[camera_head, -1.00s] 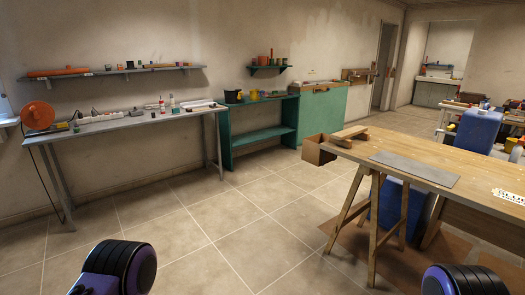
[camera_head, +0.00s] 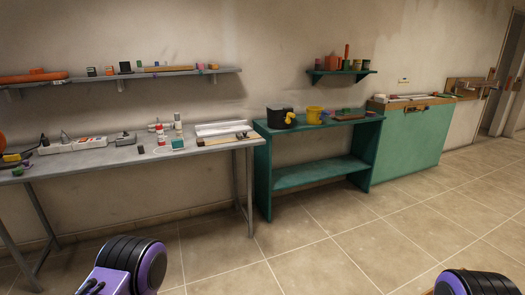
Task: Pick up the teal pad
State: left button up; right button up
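Purple and black parts of my two arms show at the bottom edge, on the left and on the right, well short of the tables. Neither gripper shows in this view.
A wall shelf (camera_head: 150,74) with small items hangs above the grey table. A green bench (camera_head: 320,174) holds a black container (camera_head: 280,118) and a yellow cup (camera_head: 314,115). A green cabinet (camera_head: 408,150) stands further right. The tiled floor (camera_head: 330,240) in front is clear.

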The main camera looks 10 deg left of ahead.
aim_at(177, 144)
jog(key=u, duration=0.45)
jog(key=i, duration=2.45)
jog(key=u, duration=0.5)
